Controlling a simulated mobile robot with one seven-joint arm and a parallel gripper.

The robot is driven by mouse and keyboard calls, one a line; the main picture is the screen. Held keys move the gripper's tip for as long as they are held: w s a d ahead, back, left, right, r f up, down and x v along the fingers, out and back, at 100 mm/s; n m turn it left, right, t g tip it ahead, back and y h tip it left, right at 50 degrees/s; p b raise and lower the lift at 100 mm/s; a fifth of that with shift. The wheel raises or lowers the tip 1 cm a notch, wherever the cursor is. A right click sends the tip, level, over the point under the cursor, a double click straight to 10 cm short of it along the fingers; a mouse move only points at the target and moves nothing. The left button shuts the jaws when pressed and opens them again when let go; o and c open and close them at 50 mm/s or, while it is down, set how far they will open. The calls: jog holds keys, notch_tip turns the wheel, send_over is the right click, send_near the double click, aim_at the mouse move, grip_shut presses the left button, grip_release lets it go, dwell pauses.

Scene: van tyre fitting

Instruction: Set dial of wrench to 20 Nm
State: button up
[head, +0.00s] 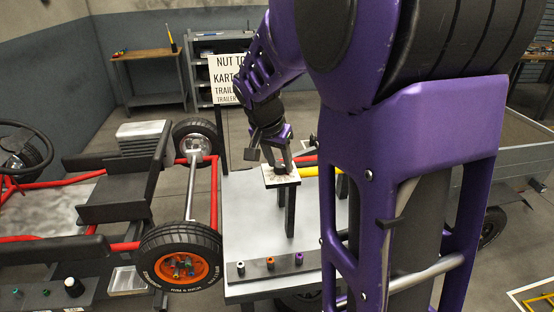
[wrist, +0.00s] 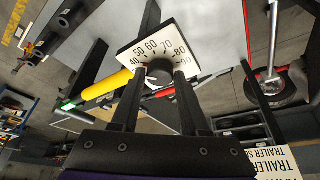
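The wrench's dial shows in the wrist view as a dark round knob (wrist: 160,71) on a white scale plate (wrist: 138,50) with numbers from 40 up past 80. The lower numbers and most of the knob's pointer are hidden. The wrench's yellow handle (wrist: 108,84) runs to the left of the plate. In the head view the plate (head: 270,181) sits on a post above a table, with the yellow handle (head: 311,171) to its right. My gripper (wrist: 160,75) is at the dial, its two fingers apart on either side of the knob. I cannot tell whether they press on it.
The grey table (head: 255,215) carries a dark strip (head: 284,264) with several small sockets at its front edge. A kart with red tubes and an orange-rimmed wheel (head: 178,266) stands close on the left. A sign (head: 229,78) and shelves stand behind.

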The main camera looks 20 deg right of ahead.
grip_shut()
jog(key=shift+n, duration=0.3)
jog(key=n, duration=0.2)
jog(key=n+t+y+p, duration=0.1)
jog(key=n+y, duration=0.1)
jog(key=n, duration=0.1)
jog(key=shift+s+d+r+n+t, duration=0.1)
jog(key=shift+s+d+n+t, duration=0.05)
jog(key=shift+d+n+t, duration=0.15)
jog(key=n+y, duration=0.1)
jog(key=n, duration=0.2)
jog(key=shift+b, duration=0.3)
jog(key=shift+n+y+b, duration=0.6)
jog(key=shift+n+b, duration=0.1)
jog(key=shift+n, duration=0.6)
jog(key=o, duration=0.5)
grip_release()
